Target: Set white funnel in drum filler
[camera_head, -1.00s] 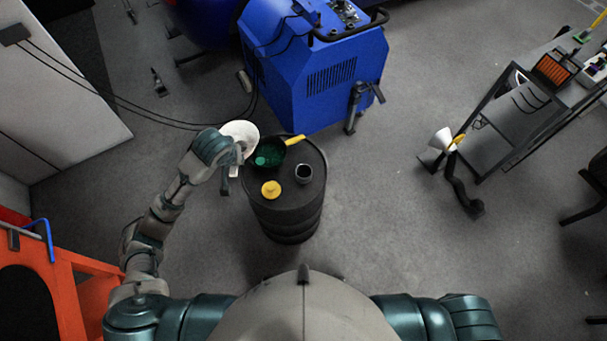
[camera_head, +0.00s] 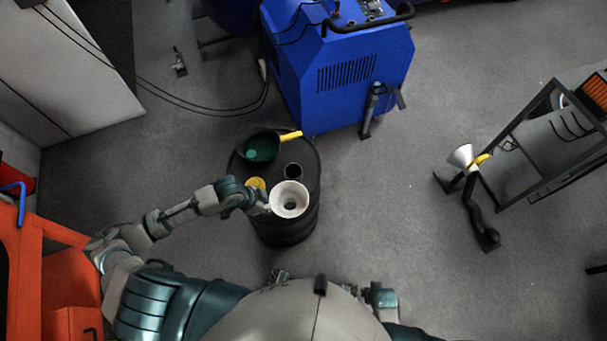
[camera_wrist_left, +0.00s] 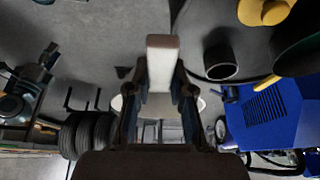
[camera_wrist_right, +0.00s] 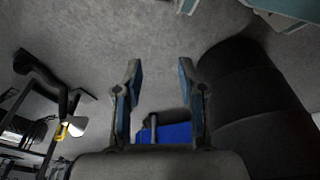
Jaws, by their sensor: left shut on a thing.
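The white funnel (camera_head: 281,197) is in my left gripper (camera_head: 258,205), held over the front part of the black drum (camera_head: 287,230). The gripper is shut on its white tab, which shows between the fingers in the left wrist view (camera_wrist_left: 162,60). The drum filler appears to be the dark round collar (camera_head: 293,171) on the drum top, just behind the funnel and apart from it in the head view. It also shows in the left wrist view (camera_wrist_left: 221,62). The funnel's spout is hidden. My right gripper (camera_wrist_right: 157,85) is open and empty beside the drum.
A blue machine (camera_head: 345,75) stands behind. Open floor lies between.

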